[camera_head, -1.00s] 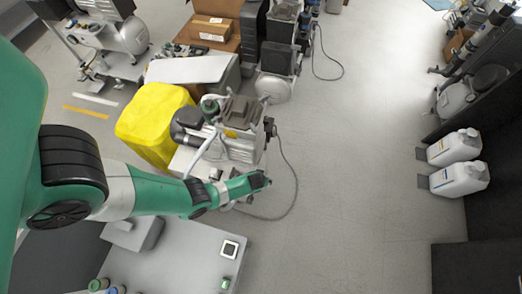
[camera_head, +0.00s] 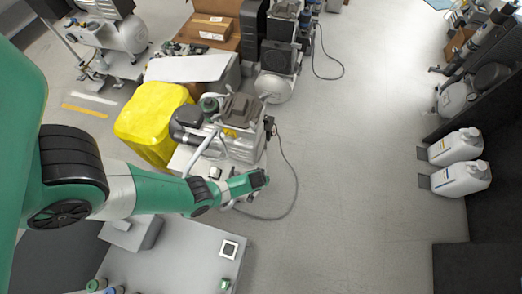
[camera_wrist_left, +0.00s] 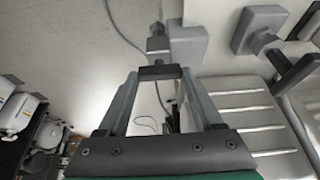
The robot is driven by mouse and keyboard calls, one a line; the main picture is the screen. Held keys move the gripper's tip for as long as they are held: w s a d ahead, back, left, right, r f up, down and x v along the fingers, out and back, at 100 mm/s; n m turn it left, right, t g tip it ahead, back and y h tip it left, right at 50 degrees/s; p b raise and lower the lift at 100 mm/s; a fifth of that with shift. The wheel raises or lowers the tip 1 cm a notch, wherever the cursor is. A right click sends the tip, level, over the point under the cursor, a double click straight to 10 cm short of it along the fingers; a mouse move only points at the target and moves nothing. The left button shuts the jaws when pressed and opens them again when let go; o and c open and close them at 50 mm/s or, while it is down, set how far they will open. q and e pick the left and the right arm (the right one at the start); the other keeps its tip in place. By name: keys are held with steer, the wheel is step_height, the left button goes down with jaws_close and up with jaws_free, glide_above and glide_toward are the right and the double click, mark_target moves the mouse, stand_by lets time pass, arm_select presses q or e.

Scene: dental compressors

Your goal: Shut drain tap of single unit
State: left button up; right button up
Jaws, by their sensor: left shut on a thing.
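The single unit (camera_head: 238,137), a compressor with a grey ribbed body and a dark top, stands beside the yellow-covered box in the head view. Its pale ribbed side (camera_wrist_left: 250,112) fills the right of the left wrist view. My left gripper (camera_head: 262,180) is low at the unit's near side. In the wrist view its fingers (camera_wrist_left: 160,74) close on a small dark piece, which appears to be the drain tap's handle. A grey fitting (camera_wrist_left: 157,42) stands just beyond the fingertips. The tap is hidden behind my gripper in the head view. My right gripper is not in view.
A yellow-covered box (camera_head: 152,118) is left of the unit. A grey bench (camera_head: 190,250) lies in front. A dark T-shaped part (camera_wrist_left: 285,62) is right of my fingers. A cable (camera_head: 290,205) curves over the floor. White canisters (camera_head: 460,178) stand at right; the middle floor is clear.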

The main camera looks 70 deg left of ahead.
arm_select(q)
steer(key=shift+m, duration=0.3)
steer(key=m+t+h+p, duration=0.1)
steer(key=m, duration=0.2)
steer(key=shift+s+a, duration=0.1)
steer(key=m+h, duration=0.1)
steer(key=m, duration=0.2)
steer(key=shift+a+t, duration=0.1)
steer(key=shift+t, duration=0.3)
steer(key=m+h+b, duration=0.1)
steer(key=m, duration=0.1)
steer(key=shift+f+m, duration=0.15)
steer(key=shift+m, duration=0.25)
steer(key=m+h+b, duration=0.2)
steer(key=m, duration=0.2)
steer(key=shift+a+m, duration=0.15)
steer(key=shift+m, duration=0.15)
steer(key=shift+m+h, duration=0.3)
steer(key=shift+m, duration=0.5)
steer(key=shift+m+h, duration=0.3)
steer(key=shift+m, duration=0.8)
steer(key=shift+g, duration=0.3)
